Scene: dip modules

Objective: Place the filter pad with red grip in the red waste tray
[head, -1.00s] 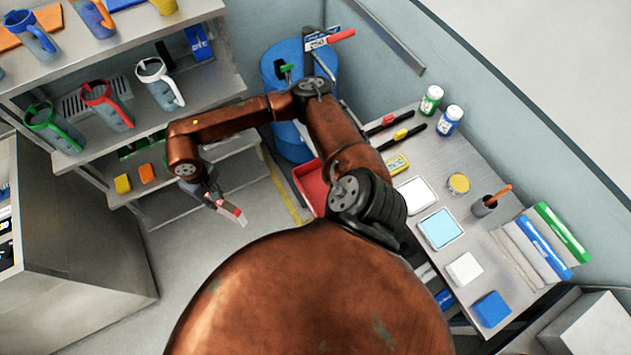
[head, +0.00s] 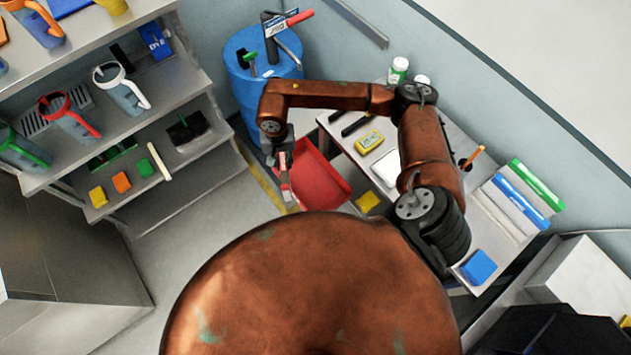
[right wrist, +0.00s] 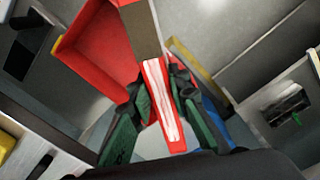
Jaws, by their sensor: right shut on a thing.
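My right gripper (head: 284,168) is shut on the filter pad. In the right wrist view its green-lined fingers (right wrist: 163,118) press on both sides of the pad's red grip with white stripes (right wrist: 162,92). The grey-brown pad (right wrist: 139,30) extends beyond the grip. In the head view the filter pad (head: 286,193) hangs below the gripper, at the left edge of the red waste tray (head: 320,185). The tray also shows in the right wrist view (right wrist: 98,50), to the left of the pad. The pad's height over the tray is unclear. My left gripper is not in view.
A blue drum (head: 255,80) stands behind the tray. A metal worktable (head: 338,140) with bottles, a yellow meter (head: 369,141) and other items is to the right. A shelf (head: 190,105) with jugs and blocks is left. Grey floor (head: 190,245) lies clear between shelf and tray.

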